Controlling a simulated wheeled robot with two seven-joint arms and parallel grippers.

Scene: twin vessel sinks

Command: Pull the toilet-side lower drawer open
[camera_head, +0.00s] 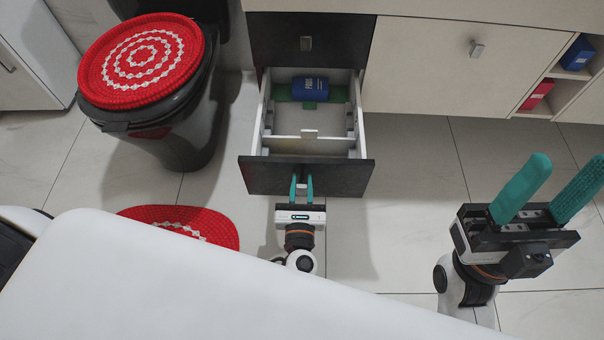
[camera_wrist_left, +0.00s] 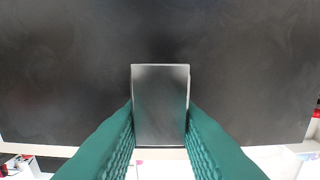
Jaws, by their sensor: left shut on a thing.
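The toilet-side lower drawer (camera_head: 260,175) has a dark front and white inner walls, and it stands pulled well out of the cabinet. A blue roll-shaped item (camera_head: 309,88) and a green item lie at its back. My left gripper (camera_head: 301,186) is at the middle of the drawer front, shut on its handle. In the left wrist view the grey metal handle (camera_wrist_left: 160,105) sits between the teal fingers, against the dark front. My right gripper (camera_head: 545,190) is raised at the right, its teal fingers wide apart and empty.
A dark upper drawer (camera_head: 330,40) above is closed. The toilet (camera_head: 185,135) with a red-and-white cover (camera_head: 142,60) stands left of the drawer. A red mat (camera_head: 205,222) lies on the floor. A pale cabinet door (camera_head: 430,65) and open shelves are at right. Tiled floor right of the drawer is clear.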

